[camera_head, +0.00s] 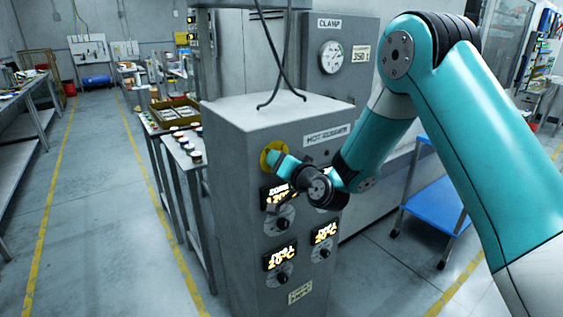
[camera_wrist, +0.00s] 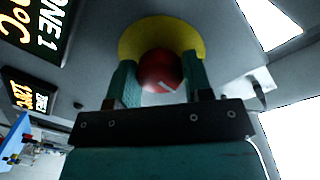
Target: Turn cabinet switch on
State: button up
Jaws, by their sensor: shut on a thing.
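The grey cabinet (camera_head: 235,140) labelled HOT RUNNER stands in the middle of the head view. Its switch is a red knob (camera_wrist: 160,72) with a white mark, set on a round yellow plate (camera_head: 265,152) near the top of the front face. The plate also shows in the wrist view (camera_wrist: 160,28). My gripper (camera_head: 274,157) is at the plate, and in the wrist view its two teal fingers (camera_wrist: 160,68) are shut on the red knob, one on each side. In the head view the gripper hides the knob.
Below the switch are lit temperature displays (camera_head: 281,256) with black dials (camera_head: 283,224). A second cabinet marked CLAMP (camera_head: 352,35) with a gauge stands behind. A blue-shelved cart (camera_head: 430,205) is at right, a table with small cups (camera_head: 190,148) at left. The left aisle floor is clear.

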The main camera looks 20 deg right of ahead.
jog(key=shift+r+m+y+p, duration=0.1)
jog(key=shift+m+y+p, duration=0.25)
jog(key=shift+m, duration=3.55)
jog(key=o, duration=0.9)
